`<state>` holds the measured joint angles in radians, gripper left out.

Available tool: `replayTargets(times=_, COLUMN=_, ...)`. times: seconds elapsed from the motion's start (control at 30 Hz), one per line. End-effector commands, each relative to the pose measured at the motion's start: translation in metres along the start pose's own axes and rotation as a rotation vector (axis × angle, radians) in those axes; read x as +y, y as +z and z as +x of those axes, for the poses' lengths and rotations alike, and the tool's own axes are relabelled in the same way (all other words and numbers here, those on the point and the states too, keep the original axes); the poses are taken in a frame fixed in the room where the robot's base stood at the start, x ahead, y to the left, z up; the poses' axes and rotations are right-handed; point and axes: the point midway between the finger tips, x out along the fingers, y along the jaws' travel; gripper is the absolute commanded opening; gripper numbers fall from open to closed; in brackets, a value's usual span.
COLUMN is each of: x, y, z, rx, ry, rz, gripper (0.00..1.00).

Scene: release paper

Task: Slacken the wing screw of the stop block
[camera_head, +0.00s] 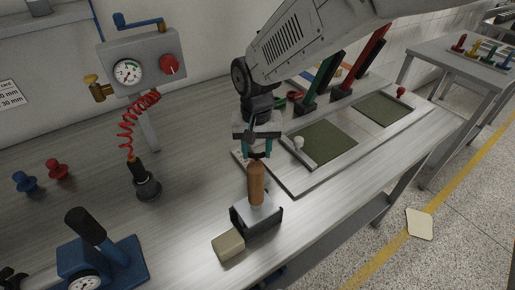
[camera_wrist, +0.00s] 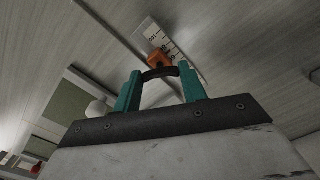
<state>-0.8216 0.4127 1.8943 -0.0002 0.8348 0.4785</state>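The stop block (camera_wrist: 157,59) is a small orange block on a pale scale strip with black markings, seen just beyond my fingertips in the wrist view. Its wing screw (camera_wrist: 161,72) is a dark, curved bar lying across between my fingers. My gripper (camera_head: 257,153) points down at the bench behind a brown wooden handle in the head view. In the wrist view its two teal fingers (camera_wrist: 161,80) stand apart, with the wing screw's ends against their inner sides, so it looks shut on the screw. The stop block is largely hidden in the head view.
The brown handle (camera_head: 256,183) stands upright on a grey block (camera_head: 262,216) close in front of my gripper, with a tan block (camera_head: 228,245) beside it. A framed plate with green panels (camera_head: 325,143) and a white knob (camera_head: 298,142) lies to the right. A gauge box (camera_head: 143,62) stands left.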

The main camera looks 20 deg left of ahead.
Motion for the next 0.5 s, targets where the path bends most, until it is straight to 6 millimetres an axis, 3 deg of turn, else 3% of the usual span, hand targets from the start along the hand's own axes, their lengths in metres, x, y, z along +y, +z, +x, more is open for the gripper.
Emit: replayTargets(times=0.5, x=-0.0006, y=0.0, z=-0.0005, rx=0.0, ry=-0.001, rz=-0.347, gripper=0.19)
